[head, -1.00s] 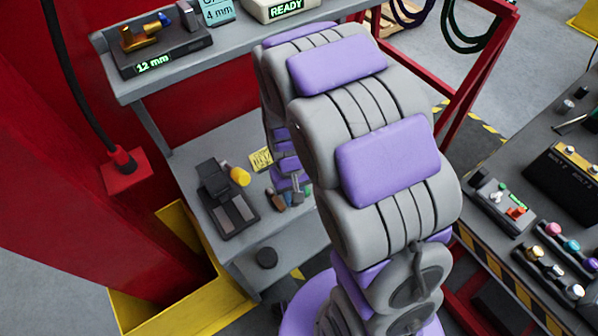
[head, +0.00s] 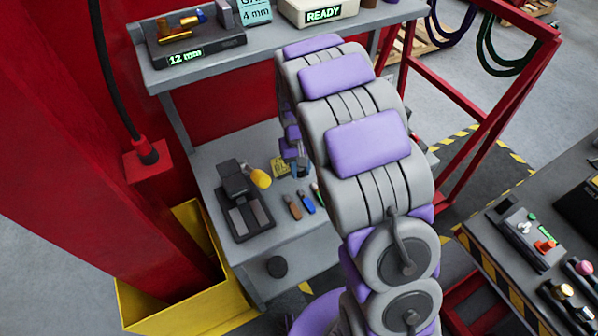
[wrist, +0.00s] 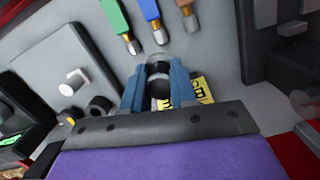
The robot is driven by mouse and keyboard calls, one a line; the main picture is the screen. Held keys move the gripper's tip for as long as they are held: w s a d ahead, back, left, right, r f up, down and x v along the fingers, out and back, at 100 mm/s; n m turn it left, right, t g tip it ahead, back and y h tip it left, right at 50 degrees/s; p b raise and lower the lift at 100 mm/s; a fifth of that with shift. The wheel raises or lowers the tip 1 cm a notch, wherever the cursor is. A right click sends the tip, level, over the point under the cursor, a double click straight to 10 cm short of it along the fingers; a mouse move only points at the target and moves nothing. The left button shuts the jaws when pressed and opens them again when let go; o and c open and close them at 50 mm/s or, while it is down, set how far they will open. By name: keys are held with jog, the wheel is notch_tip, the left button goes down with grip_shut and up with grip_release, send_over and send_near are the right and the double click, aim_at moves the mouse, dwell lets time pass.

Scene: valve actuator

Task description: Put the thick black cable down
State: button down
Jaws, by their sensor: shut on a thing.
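My gripper (wrist: 158,82) has blue fingers shut on a short, dark, round piece (wrist: 159,68), which appears to be the thick black cable. It is seen nearly end-on between the fingers in the wrist view. The gripper is low over the grey lower bench (head: 230,150), beside a yellow label (wrist: 200,88). In the head view my gripper (head: 298,165) is small and partly behind my own arm, and the held piece cannot be made out there. I cannot tell whether the piece touches the bench.
A black device (head: 243,205) and yellow cylinder (head: 260,178) stand to the left. A shelf (head: 270,45) overhangs behind. A red post (head: 110,190) and red frame (head: 480,120) flank the bench.

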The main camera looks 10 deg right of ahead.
aim_at(299, 171)
jog(key=shift+w+f, duration=0.1)
jog(key=shift+w, duration=0.6)
jog(key=shift+w+f, duration=0.1)
jog(key=shift+f, duration=0.15)
notch_tip(299, 171, down, 3)
jog(key=shift+b, duration=0.75)
jog(key=c, duration=0.9)
grip_release()
